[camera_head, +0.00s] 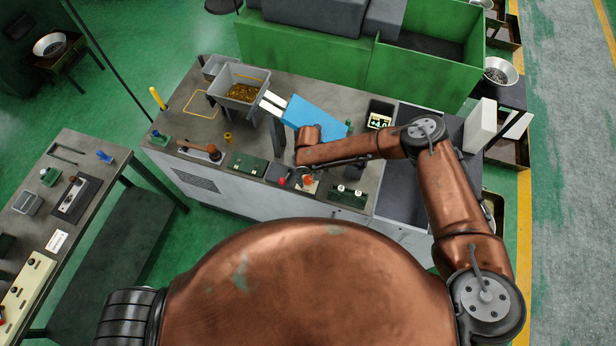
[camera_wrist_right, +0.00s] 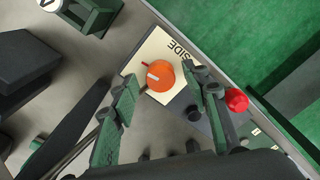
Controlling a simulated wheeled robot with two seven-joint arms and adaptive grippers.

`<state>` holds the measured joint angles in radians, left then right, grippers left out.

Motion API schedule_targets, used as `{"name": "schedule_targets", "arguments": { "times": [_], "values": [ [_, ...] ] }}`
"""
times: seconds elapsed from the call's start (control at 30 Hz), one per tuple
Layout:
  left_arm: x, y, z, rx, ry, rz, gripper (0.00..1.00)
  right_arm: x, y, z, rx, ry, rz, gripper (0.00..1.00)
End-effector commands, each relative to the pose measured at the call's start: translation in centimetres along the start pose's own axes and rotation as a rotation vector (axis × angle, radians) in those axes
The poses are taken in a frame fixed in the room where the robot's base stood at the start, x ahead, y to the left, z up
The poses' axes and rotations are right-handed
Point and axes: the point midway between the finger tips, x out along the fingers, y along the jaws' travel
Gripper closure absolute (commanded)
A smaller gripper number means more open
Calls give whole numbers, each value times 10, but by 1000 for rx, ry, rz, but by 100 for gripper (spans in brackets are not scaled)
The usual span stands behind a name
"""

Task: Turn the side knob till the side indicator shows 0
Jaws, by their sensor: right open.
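The side knob is a round orange knob (camera_wrist_right: 160,76) with a pale pointer line, on a cream plate lettered SIDE (camera_wrist_right: 158,50). It also shows in the head view as a small orange spot (camera_head: 308,180). My right gripper (camera_wrist_right: 164,84) is open over the knob, with one green finger on each side of it. I cannot tell if the fingers touch it. A small display (camera_head: 379,121) at the back right of the bench seems to read +4.0; its label is not legible, so I cannot tell if it is the side indicator. My left gripper is out of view.
A red button (camera_wrist_right: 236,100) stands just right of the gripper's right finger. A green box with white round tops (camera_head: 347,194) is right of the knob. A blue panel (camera_head: 312,115) and a grey bin (camera_head: 240,85) with brass-coloured parts are farther back.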

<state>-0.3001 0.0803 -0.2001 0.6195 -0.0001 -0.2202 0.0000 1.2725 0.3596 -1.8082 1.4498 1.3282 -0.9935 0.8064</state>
Motion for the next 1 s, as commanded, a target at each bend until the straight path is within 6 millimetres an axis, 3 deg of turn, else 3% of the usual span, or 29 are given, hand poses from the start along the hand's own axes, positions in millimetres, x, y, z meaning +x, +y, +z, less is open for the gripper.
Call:
{"name": "schedule_targets", "arguments": {
  "times": [0.13,0.73,1.0],
  "values": [
    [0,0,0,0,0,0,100,0,0,0,0,0,0,58],
    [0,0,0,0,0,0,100,0,0,0,0,0,1,99],
    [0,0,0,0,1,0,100,-1,1,0,-25,0,1,100]
  ]
}}
